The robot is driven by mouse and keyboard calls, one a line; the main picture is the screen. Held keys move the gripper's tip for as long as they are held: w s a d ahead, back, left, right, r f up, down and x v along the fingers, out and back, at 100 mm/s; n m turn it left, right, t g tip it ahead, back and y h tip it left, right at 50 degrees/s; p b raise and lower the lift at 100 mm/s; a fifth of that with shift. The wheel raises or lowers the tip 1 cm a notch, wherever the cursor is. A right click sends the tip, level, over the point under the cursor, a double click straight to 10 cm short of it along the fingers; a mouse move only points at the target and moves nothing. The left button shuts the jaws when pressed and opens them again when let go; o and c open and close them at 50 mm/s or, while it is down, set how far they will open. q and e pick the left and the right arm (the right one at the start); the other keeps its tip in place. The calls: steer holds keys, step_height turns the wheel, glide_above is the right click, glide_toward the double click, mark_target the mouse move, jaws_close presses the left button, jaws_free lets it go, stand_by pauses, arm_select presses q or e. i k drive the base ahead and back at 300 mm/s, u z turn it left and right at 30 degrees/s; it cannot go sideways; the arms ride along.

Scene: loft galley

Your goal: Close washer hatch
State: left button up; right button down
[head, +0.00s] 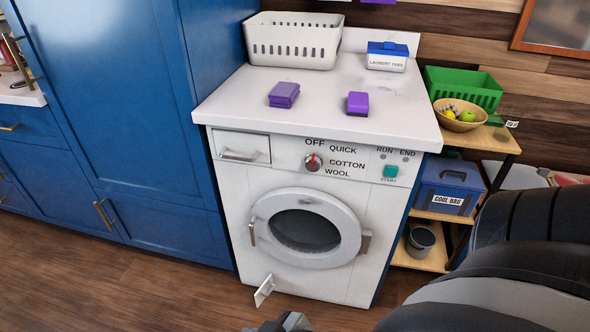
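The white washer (230,190) stands under the worktop. Its round hatch (346,238) has a white ring and dark glass. A handle (252,232) is on the hatch's left side and a hinge (365,242) on its right. The hatch lies flush or almost flush with the front; I cannot tell whether it is latched. My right arm comes in at the lower right. A dark grey part of mine shows at the bottom edge, below the washer; it may be the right gripper, but its fingers are not clear. My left gripper is not in view.
A small flap (264,290) sticks out at the washer's lower left. On the worktop (225,105) are a white basket (295,50), two purple items and a laundry tabs box (387,62). A shelf with a cool bag (447,190) stands right. Floor at left is clear.

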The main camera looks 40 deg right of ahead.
mark_target(264, 290)
steer(key=z, duration=0.9)
steer(key=i, duration=0.85)
steer(key=u, duration=0.15)
